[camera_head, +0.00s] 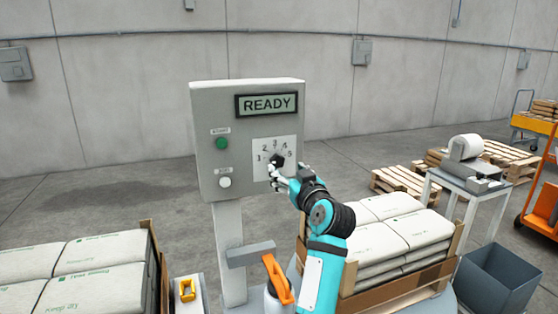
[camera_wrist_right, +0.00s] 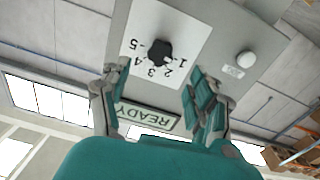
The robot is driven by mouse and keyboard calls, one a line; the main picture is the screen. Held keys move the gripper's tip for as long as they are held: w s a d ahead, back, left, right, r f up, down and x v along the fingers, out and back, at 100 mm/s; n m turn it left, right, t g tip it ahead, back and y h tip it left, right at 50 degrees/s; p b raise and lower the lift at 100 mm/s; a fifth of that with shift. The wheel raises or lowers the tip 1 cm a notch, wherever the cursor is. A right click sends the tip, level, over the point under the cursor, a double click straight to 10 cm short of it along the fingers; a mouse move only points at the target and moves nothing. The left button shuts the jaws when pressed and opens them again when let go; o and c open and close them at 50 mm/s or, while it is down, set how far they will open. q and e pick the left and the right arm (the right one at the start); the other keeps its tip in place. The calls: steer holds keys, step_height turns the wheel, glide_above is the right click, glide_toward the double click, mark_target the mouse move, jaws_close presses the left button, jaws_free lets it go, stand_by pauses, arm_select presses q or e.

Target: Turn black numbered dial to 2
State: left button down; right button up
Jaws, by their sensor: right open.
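The black numbered dial (camera_head: 277,160) sits on a white scale plate marked 1 to 5 on the front of a grey control box (camera_head: 212,108). I cannot tell which number it points to. My right gripper (camera_head: 274,172) is at the dial's lower edge in the head view. In the right wrist view, the dial (camera_wrist_right: 158,52) shows upside down beyond the open fingers (camera_wrist_right: 152,82), roughly between them. The fingers stand apart and hold nothing; contact with the dial cannot be made out. My left gripper is not in view.
The box has a READY display (camera_head: 266,104), a green button (camera_head: 222,143) and a white button (camera_head: 225,182). It stands on a post (camera_head: 230,225). Stacked sacks (camera_head: 388,232) lie right of the post, more sacks (camera_head: 90,265) left. A grey bin (camera_head: 495,283) stands at right.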

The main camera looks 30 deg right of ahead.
mark_target(279, 161)
steer(key=p+x, duration=0.1)
steer(key=x, duration=0.6)
steer(key=shift+w, duration=0.1)
steer(key=c, duration=1.2)
steer(key=shift+r+m+p, duration=0.1)
steer(key=shift+m+p, duration=1.55)
steer(key=shift+m, duration=0.55)
steer(key=shift+d+m+p, duration=0.1)
steer(key=shift+m+p, duration=0.9)
steer(key=shift+m, duration=0.6)
steer(key=o, duration=1.2)
